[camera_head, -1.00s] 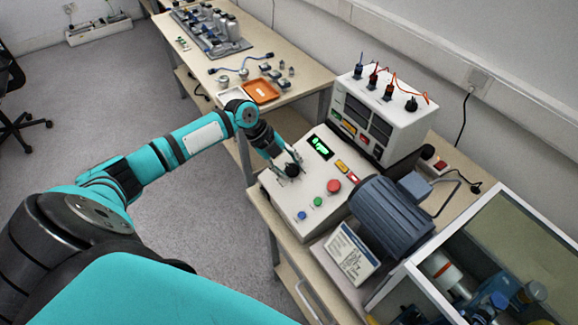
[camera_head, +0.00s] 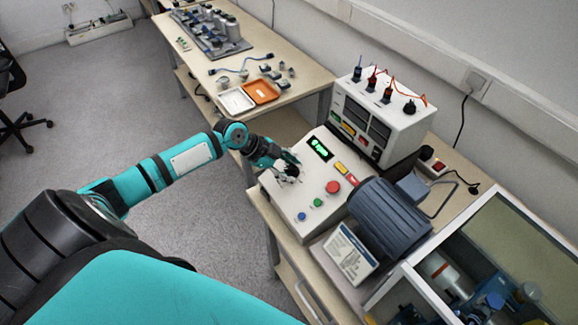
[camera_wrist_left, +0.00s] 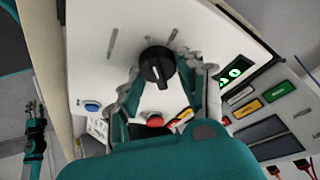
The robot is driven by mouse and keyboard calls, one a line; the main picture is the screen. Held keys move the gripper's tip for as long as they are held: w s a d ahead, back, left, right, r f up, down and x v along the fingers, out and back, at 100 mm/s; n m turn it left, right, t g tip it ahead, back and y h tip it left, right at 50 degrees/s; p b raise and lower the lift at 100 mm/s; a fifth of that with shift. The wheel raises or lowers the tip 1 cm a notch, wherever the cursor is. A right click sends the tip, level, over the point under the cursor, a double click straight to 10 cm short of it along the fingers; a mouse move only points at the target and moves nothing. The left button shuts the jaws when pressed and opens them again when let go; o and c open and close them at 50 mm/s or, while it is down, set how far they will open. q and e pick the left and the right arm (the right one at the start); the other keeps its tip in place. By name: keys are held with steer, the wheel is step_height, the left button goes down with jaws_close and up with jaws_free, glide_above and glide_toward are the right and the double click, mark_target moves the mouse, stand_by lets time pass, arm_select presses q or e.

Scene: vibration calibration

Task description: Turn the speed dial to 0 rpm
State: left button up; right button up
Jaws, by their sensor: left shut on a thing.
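The speed dial (camera_wrist_left: 157,67) is a black round knob with a white pointer line, on the light panel of the control box (camera_head: 290,206). My left gripper (camera_head: 289,172) reaches it from the left and largely hides it in the head view. In the left wrist view, the two fingers of my left gripper (camera_wrist_left: 160,76) are around the dial, shut on it. The green-lit display (camera_head: 320,149) sits beside the dial; its digits are too small to read surely. Part of what looks like my right gripper (camera_wrist_left: 35,135) shows at the left edge of the wrist view, its fingers unclear.
A red button (camera_head: 333,187), a green button (camera_head: 318,202) and a blue button (camera_head: 302,216) sit near the dial. A blue-grey motor (camera_head: 390,217) stands to the right. An instrument box (camera_head: 378,120) with cables stands behind. An orange tray (camera_head: 262,91) lies on the far table.

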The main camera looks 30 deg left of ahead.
arm_select(q)
steer(key=shift+a+n, duration=0.1)
steer(key=shift+n, duration=0.2)
steer(key=o, duration=1.1)
steer(key=shift+s+r, duration=0.1)
steer(key=shift+r, duration=0.05)
steer(key=shift+v, duration=5.9)
steer(key=shift+a, duration=0.1)
